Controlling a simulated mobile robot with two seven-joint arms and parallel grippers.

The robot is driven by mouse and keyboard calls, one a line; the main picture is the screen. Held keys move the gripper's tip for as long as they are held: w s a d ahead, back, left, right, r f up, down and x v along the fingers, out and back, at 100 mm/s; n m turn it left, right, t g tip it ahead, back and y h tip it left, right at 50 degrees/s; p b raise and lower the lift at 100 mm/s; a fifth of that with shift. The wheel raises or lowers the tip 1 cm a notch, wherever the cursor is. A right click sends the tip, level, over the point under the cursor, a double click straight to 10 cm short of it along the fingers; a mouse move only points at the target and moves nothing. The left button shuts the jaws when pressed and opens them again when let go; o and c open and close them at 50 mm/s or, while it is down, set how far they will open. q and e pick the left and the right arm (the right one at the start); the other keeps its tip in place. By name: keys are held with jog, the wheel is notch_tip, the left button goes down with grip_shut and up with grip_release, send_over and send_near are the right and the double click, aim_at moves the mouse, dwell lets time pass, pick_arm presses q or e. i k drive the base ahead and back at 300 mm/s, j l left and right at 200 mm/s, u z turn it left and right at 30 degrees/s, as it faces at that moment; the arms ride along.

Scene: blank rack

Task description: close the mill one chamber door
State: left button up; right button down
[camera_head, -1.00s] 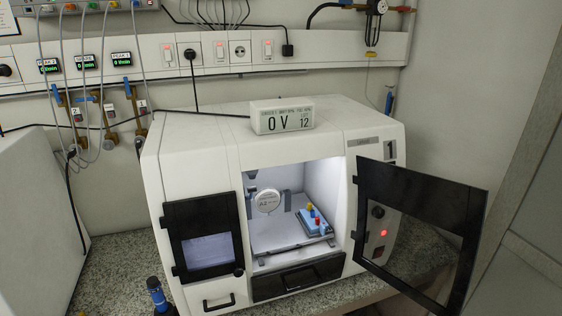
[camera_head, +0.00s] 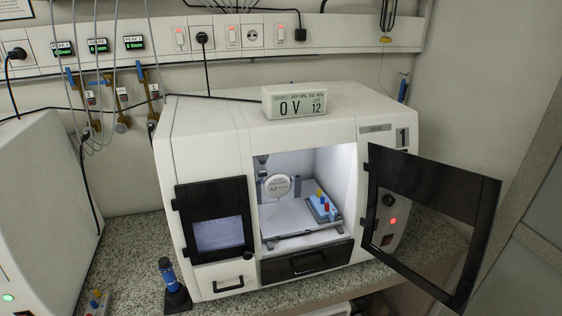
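The mill (camera_head: 210,125) is a white box machine marked "1" on its upper right front, standing on a speckled counter. Its chamber door (camera_head: 487,210), a black frame with a clear pane, is hinged at the right of the opening and stands swung wide open toward me and to the right. The lit chamber (camera_head: 325,165) shows a round white disc (camera_head: 276,186) marked "A2" and a blue holder with coloured pieces (camera_head: 323,207) on a pale plate. Neither of my grippers is in view.
A display box (camera_head: 294,101) reading "0 V" and "12" sits on the mill. A dark-framed screen (camera_head: 217,234) is at its left front. A blue-and-black tool (camera_head: 170,278) stands on the counter (camera_head: 130,262). Another white machine (camera_head: 45,205) is at left. A wall (camera_head: 530,190) lies right of the door.

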aim_at(469, 198)
jog(key=i+l, duration=0.2)
jog(key=l, duration=0.15)
jog(key=i+l+z, duration=0.1)
jog(key=i+l, duration=0.15)
jog(key=l, duration=0.15)
jog(key=i+l, duration=0.2)
jog(key=l, duration=0.15)
